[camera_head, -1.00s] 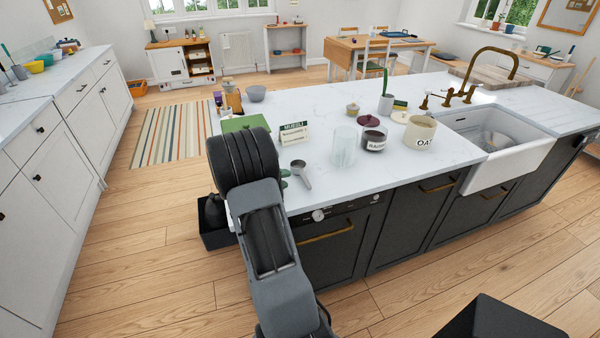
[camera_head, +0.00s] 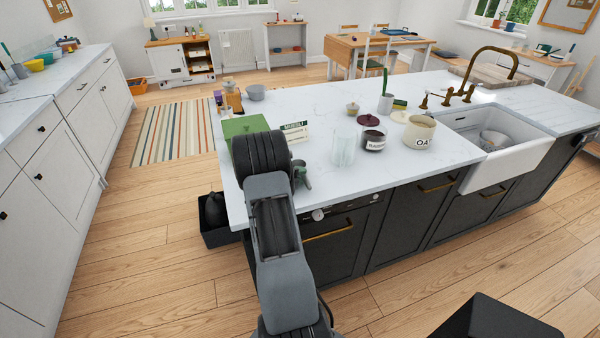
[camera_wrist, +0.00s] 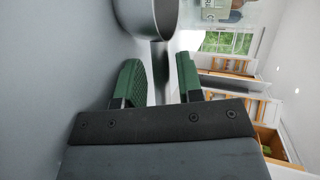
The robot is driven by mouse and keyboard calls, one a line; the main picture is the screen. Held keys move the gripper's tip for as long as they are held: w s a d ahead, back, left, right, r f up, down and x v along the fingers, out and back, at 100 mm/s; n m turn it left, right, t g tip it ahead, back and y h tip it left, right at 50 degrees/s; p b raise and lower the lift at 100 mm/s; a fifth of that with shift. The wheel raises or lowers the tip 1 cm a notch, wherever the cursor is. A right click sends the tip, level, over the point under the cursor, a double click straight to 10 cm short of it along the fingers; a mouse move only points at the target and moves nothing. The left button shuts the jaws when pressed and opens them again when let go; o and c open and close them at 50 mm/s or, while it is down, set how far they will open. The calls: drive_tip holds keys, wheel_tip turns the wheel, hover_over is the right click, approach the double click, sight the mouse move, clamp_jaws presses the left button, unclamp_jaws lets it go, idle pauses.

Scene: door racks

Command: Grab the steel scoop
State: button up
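The steel scoop (camera_wrist: 145,18) shows in the wrist view, its round grey bowl at the top and its handle running down between my two green finger pads. My gripper (camera_wrist: 160,75) is open around the handle, and a gap shows on at least one side; touch on the other side is unclear. In the head view my gripper (camera_head: 302,182) is at the island's near edge, mostly behind my arm. There the scoop is largely hidden by my wrist and fingers.
On the island counter (camera_head: 320,205) stand a label box (camera_head: 296,131), a clear glass jar (camera_head: 344,146), a raisin jar (camera_head: 373,138) and an oat canister (camera_head: 418,134). A green board (camera_head: 240,126) lies behind my wrist. A sink (camera_head: 500,140) is at the right.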

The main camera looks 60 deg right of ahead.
clamp_jaws()
idle(0.4)
